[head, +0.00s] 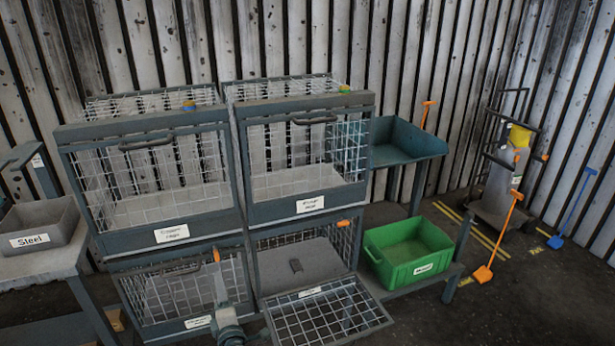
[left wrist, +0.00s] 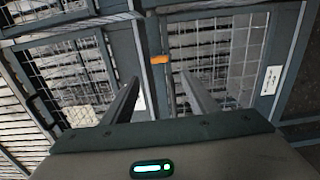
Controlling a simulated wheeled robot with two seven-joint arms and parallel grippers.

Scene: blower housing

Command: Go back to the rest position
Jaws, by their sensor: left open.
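My left gripper (head: 219,285) is in front of the lower left wire cage (head: 165,292) in the head view, its wrist at the bottom edge. In the left wrist view the left gripper (left wrist: 157,82) has its two fingers apart with nothing between them. An orange latch (left wrist: 160,59) of the cages shows beyond the fingertips; I cannot tell the gap. The lower right cage (head: 335,240) has its mesh door (head: 328,318) folded down. My right gripper is in neither view.
Two upper cages (head: 150,190) (head: 300,155) stand closed above. A green bin (head: 410,250) sits on a low shelf at the right. A grey bin labelled Steel (head: 42,226) stands at the left. A trolley (head: 500,180) and shovels (head: 484,272) stand at the far right; floor is free before them.

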